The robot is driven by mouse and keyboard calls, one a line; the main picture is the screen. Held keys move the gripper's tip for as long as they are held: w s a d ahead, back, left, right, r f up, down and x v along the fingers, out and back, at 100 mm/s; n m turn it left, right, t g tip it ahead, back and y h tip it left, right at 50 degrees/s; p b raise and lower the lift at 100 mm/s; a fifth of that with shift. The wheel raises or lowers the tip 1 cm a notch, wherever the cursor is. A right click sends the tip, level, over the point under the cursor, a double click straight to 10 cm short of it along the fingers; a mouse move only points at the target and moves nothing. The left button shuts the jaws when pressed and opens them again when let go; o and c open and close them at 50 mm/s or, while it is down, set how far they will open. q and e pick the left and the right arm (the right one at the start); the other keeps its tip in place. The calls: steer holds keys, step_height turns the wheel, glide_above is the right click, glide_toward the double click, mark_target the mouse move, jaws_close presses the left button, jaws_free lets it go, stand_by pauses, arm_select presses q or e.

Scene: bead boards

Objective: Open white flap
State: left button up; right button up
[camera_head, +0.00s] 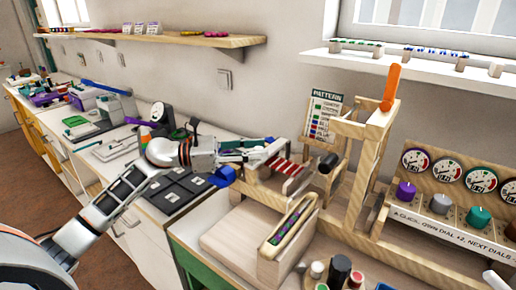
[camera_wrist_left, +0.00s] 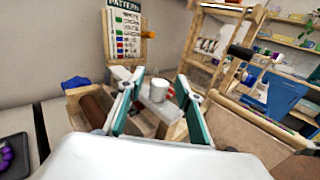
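My left gripper (camera_head: 262,147) reaches in over the left end of the wooden bead device (camera_head: 255,188). In the left wrist view its two teal-padded fingers (camera_wrist_left: 158,82) stand apart, so it is open. A small white cylinder-like part (camera_wrist_left: 158,91) and a pale block show between and beyond the fingers; whether the gripper touches them I cannot tell. I cannot clearly make out which white part is the flap; the arm and fingers hide some of that area in the head view.
A wooden post with an orange lever (camera_head: 390,88) rises right of the gripper. A pattern board (camera_head: 323,115) stands behind. A black roller end (camera_head: 328,163), a bead tray (camera_head: 292,226), dials (camera_head: 479,180) and bottles (camera_head: 340,270) are close by. A blue piece (camera_head: 222,176) lies below the gripper.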

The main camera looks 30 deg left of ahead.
arm_select(q)
steer(key=shift+w+d, duration=0.2)
steer(key=shift+d, duration=0.15)
jaws_close()
steer(key=shift+r, duration=0.1)
